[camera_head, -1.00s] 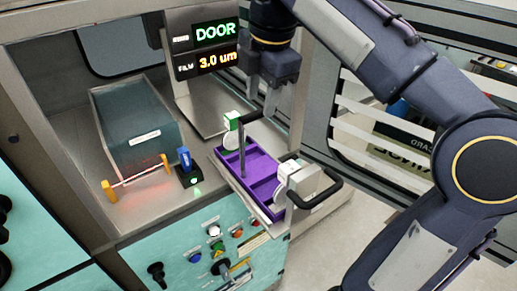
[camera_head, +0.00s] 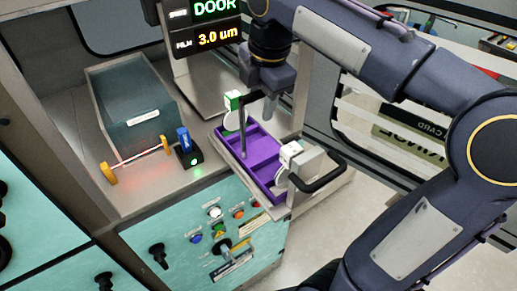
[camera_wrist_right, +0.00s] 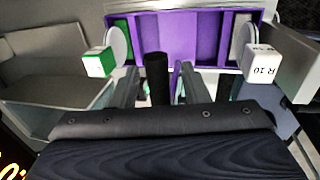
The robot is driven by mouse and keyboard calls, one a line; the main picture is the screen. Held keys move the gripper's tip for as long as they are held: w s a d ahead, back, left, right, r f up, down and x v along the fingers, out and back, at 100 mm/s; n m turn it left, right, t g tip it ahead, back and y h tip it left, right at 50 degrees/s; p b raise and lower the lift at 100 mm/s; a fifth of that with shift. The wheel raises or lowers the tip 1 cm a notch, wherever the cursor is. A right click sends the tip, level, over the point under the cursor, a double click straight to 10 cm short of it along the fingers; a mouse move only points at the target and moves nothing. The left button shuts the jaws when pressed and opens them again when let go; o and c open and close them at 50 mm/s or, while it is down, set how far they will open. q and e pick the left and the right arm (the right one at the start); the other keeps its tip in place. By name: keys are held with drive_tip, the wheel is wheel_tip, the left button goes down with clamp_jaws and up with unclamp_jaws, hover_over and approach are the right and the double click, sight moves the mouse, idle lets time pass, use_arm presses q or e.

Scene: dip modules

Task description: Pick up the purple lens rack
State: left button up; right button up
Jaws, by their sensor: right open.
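The purple lens rack (camera_head: 258,168) sits on a metal tray at the counter's right edge, with empty compartments showing. A dark upright post with a short bar (camera_head: 243,132) rises over its left side. In the wrist view the rack (camera_wrist_right: 180,35) spans the top. My right gripper (camera_head: 266,104) is above the rack's far end, near the bar. In the wrist view my right gripper (camera_wrist_right: 158,88) is open, and a dark post (camera_wrist_right: 158,72) shows between its fingers; contact is not clear. My left gripper is not in view.
A green-and-white block (camera_head: 233,101) and a white block marked R 10 (camera_wrist_right: 260,62) stand at the rack's two ends. A black loop handle (camera_head: 325,172) sticks out at right. A grey bin (camera_head: 135,105), a blue-topped device (camera_head: 185,145) and the display (camera_head: 212,30) stand left and behind.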

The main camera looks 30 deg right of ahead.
clamp_jaws()
drive_tip(key=shift+r, duration=0.1)
idle(0.4)
